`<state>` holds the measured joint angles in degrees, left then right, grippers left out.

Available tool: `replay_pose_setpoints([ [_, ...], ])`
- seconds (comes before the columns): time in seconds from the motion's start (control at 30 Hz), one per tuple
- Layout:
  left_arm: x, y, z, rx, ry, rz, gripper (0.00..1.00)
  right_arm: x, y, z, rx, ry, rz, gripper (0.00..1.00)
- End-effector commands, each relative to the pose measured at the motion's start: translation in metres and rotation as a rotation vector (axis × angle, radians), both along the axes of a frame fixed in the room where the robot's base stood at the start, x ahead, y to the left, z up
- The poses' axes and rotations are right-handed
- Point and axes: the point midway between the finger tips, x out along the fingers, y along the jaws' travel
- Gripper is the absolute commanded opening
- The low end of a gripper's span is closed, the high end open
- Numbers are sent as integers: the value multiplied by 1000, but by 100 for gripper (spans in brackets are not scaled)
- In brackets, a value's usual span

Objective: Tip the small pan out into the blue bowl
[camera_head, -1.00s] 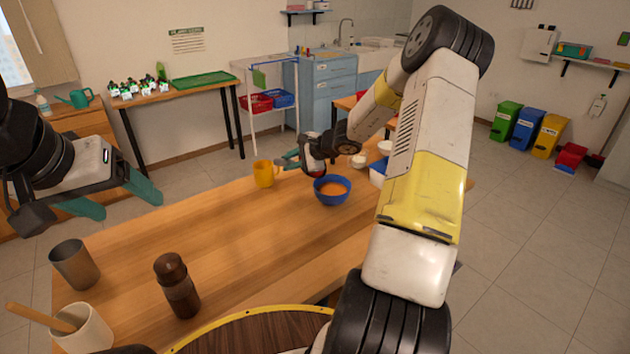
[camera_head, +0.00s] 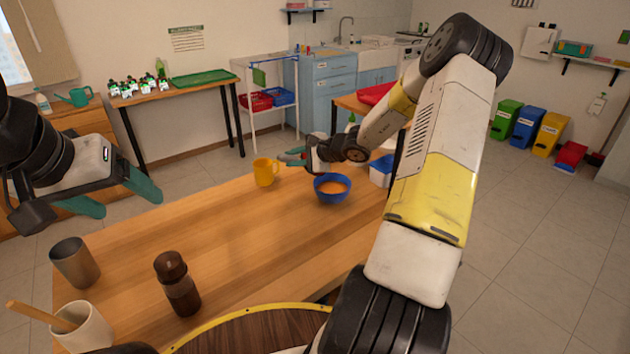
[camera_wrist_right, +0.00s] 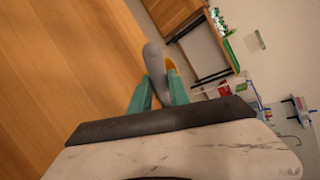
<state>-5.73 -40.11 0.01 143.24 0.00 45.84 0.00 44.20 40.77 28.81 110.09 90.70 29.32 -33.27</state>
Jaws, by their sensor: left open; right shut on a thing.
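The blue bowl (camera_head: 320,196) stands upright on the wooden table, with orange contents (camera_head: 333,187) inside. My right gripper (camera_head: 290,157) is above the table, just behind and left of the bowl, near the yellow mug. In the right wrist view its teal fingers (camera_wrist_right: 158,85) are shut on a grey, narrow-looking thing, apparently the small pan (camera_wrist_right: 153,65). Its inside does not show, and in the head view it is mostly hidden at the gripper. My left gripper (camera_head: 131,205) is open and empty over the table's left side.
A yellow mug (camera_head: 265,171) stands left of the bowl. A metal cup (camera_head: 75,262), a brown grinder (camera_head: 177,284) and a white pot (camera_head: 85,330) with a wooden stick stand at the near left. A white-and-blue container (camera_head: 380,171) is partly behind my right arm. The table's middle is clear.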

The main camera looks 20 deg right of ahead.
Motion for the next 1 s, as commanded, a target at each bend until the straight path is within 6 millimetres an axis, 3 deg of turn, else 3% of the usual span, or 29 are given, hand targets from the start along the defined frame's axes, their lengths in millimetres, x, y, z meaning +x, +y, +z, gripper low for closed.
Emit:
replay_pose_setpoints([
  [1.0,0,0,0,0,0,0,73,-9,-10,7,89,-88,0,0],
])
